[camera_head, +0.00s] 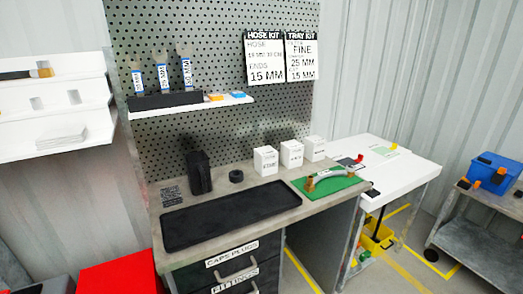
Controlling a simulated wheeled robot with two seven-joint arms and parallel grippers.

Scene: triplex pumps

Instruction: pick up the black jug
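The black jug (199,172) stands upright on the grey workbench, near the back left, close to the perforated panel. A small round black piece (236,176), perhaps its lid, lies on the bench to the right of it. Nothing touches the jug. Neither of my grippers shows in the head view.
A black tray (176,236) covers the bench front. White boxes (265,161) stand at the back right, beside a green mat (310,192) with a hose. A shelf (213,103) overhangs the jug. A red box (117,279) stands at lower left.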

